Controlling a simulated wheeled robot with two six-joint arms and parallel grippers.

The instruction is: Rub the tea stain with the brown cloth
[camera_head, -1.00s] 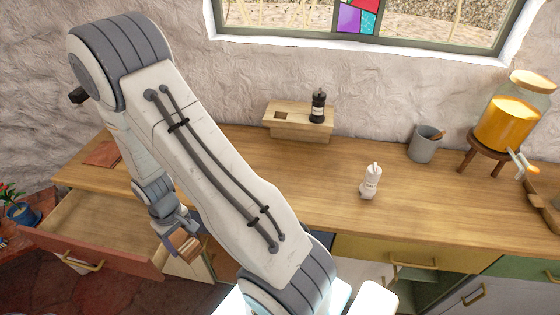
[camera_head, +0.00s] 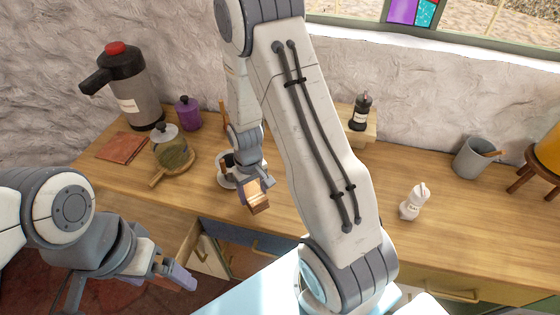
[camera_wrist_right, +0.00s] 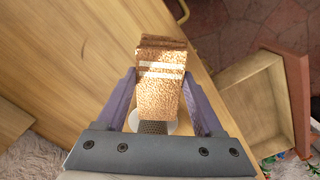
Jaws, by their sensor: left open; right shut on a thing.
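A folded brown cloth (camera_head: 257,200) with pale stripes is clamped in my right gripper (camera_head: 252,188). In the right wrist view the cloth (camera_wrist_right: 159,85) fills the space between the purple fingers of the gripper (camera_wrist_right: 165,108). The gripper is above the front part of the wooden counter, in front of a white round item (camera_head: 226,172) that it partly hides. My left gripper (camera_head: 170,268) is open and empty at the lower left, in front of the counter. I cannot make out the tea stain; the right arm covers part of the counter.
A flask (camera_head: 135,92), purple canister (camera_head: 187,113), glass teapot (camera_head: 172,152) on a board and flat reddish-brown item (camera_head: 121,147) stand at left. A white shaker (camera_head: 413,203) and grey mug (camera_head: 474,158) are right. An open drawer (camera_wrist_right: 250,108) juts out.

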